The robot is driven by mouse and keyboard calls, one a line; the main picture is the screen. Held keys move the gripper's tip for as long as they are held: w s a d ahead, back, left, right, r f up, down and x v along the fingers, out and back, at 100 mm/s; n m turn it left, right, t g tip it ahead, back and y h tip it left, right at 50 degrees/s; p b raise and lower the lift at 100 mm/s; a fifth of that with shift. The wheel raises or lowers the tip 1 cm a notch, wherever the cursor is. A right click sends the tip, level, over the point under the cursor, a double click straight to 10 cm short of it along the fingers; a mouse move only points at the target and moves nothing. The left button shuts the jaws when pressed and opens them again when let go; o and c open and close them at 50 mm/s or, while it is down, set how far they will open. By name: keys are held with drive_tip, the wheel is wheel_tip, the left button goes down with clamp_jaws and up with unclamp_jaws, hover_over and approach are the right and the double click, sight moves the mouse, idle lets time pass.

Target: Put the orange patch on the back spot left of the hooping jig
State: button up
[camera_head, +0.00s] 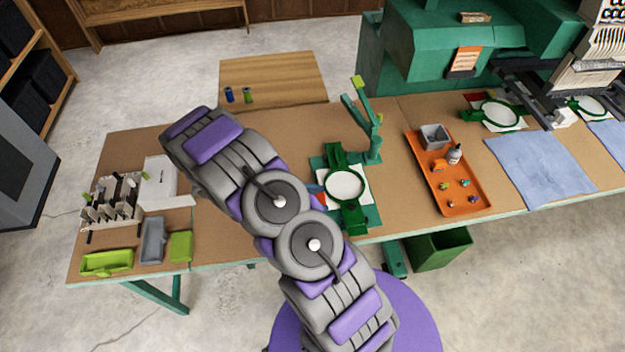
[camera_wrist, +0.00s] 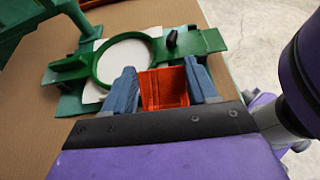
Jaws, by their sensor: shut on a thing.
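The orange patch (camera_wrist: 165,91) is held between the blue fingers of my gripper (camera_wrist: 163,84) in the wrist view. The green hooping jig (camera_wrist: 185,44) with its round hoop and white cloth (camera_wrist: 122,60) lies just beyond the fingertips. In the head view the jig (camera_head: 350,216) stands right of my arm, near the table's middle. The back spot left of the jig cannot be made out. I cannot tell whether the patch touches anything below.
An upright green stand (camera_head: 372,135) rises behind the jig. An orange tray (camera_head: 432,178) with small items and a blue cloth (camera_head: 540,168) lie to the right. A white rack (camera_head: 117,203) and green bins (camera_head: 107,263) are at the left. Thread spools (camera_head: 229,95) stand farther back.

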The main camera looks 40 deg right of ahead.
sight(319, 179)
drive_tip(key=shift+s+a+r, duration=0.1)
drive_tip(key=shift+s+a, duration=0.35)
drive_tip(key=shift+s, duration=0.35)
drive_tip(key=shift+s+a+r, duration=0.1)
drive_tip(key=shift+s+a, duration=0.4)
drive_tip(key=shift+s, duration=0.3)
drive_tip(key=shift+s+a+r, duration=0.1)
drive_tip(key=shift+s+a, duration=0.35)
drive_tip(key=shift+s, duration=0.35)
drive_tip(key=shift+w+f, duration=0.1)
drive_tip(key=w+d, duration=0.2)
drive_tip(key=w, duration=0.2)
drive_tip(key=w+d+f+b, duration=0.1)
drive_tip(key=w+d, duration=0.2)
drive_tip(key=w, duration=0.1)
drive_tip(key=w+d, duration=0.3)
drive_tip(key=w, duration=0.2)
drive_tip(key=shift+f, duration=0.25)
drive_tip(key=shift+w+d+f+b, duration=0.1)
drive_tip(key=shift+f+b, duration=0.25)
drive_tip(key=shift+f, duration=0.2)
drive_tip(key=shift+w+d+f+b, duration=0.1)
drive_tip(key=shift+f+b, duration=0.2)
drive_tip(key=shift+f, duration=0.65)
drive_tip(key=shift+f, duration=0.15)
drive_tip(key=o, duration=1.1)
drive_tip(key=shift+f, duration=0.1)
drive_tip(key=shift+f, duration=0.1)
